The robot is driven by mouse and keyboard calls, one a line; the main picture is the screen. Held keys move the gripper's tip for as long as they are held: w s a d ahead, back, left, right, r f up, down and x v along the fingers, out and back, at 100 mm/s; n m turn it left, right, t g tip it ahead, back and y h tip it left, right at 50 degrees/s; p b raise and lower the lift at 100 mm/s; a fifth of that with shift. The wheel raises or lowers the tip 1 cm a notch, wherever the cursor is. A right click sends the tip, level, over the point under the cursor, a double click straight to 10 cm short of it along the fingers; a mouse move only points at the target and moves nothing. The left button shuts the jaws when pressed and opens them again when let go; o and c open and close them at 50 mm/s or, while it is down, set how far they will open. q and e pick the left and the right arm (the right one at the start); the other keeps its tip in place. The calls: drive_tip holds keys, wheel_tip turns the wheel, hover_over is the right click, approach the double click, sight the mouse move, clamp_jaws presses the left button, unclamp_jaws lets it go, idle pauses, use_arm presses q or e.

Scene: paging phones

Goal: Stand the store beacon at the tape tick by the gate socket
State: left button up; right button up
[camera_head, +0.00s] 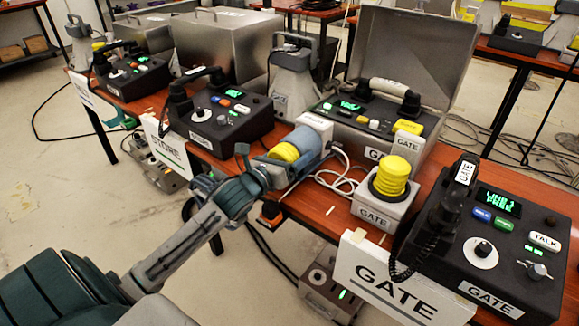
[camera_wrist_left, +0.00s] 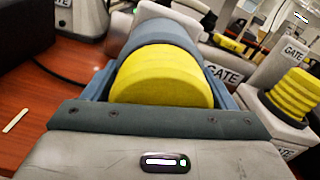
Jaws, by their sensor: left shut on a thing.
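My left gripper (camera_head: 272,166) is shut on a beacon with a yellow ribbed end (camera_head: 285,152), a blue-grey collar and a pale block-shaped base (camera_head: 316,124). The beacon is tipped over, its yellow end toward my wrist and its base pointing away over the table. In the left wrist view the yellow end (camera_wrist_left: 162,80) sits between the jaws (camera_wrist_left: 160,95). I cannot tell whether the base touches anything. A grey box labelled GATE (camera_head: 375,215), with a yellow ribbed lamp (camera_head: 391,176) upright on it, stands to the right. A small pale tape tick (camera_head: 330,210) lies left of it. My right gripper is out of view.
The GATE phone console (camera_head: 495,250) and GATE sign (camera_head: 385,285) are at the right front. An open metal case (camera_head: 420,50) with another console stands behind. White cables (camera_head: 340,175) lie behind the tick. The STORE console (camera_head: 220,120) is at left.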

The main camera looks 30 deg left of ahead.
use_arm(q)
drive_tip(key=shift+f, duration=1.6)
drive_tip(key=o, duration=1.7)
drive_tip(key=shift+s, duration=0.1)
drive_tip(key=s, duration=0.8)
drive_tip(key=s+a, duration=0.1)
drive_tip(key=s, duration=0.2)
drive_tip(key=shift+s+p, duration=0.3)
drive_tip(key=shift+s, duration=0.1)
drive_tip(key=s+d+f+n+g+y, duration=0.25)
drive_tip(key=s+f+n, duration=0.3)
drive_tip(key=n, duration=0.55)
drive_tip(key=s+d+f+n+g+y, duration=0.1)
drive_tip(key=s+f+n+g, duration=0.25)
drive_tip(key=f+n, duration=0.5)
drive_tip(key=s+d+f+n+g+h, duration=0.3)
drive_tip(key=s+d+n, duration=0.4)
drive_tip(key=d+n, duration=0.3)
drive_tip(key=f+n+g, duration=0.1)
drive_tip(key=n, duration=0.3)
drive_tip(key=shift+s+d, duration=0.25)
drive_tip(key=shift+s, duration=0.15)
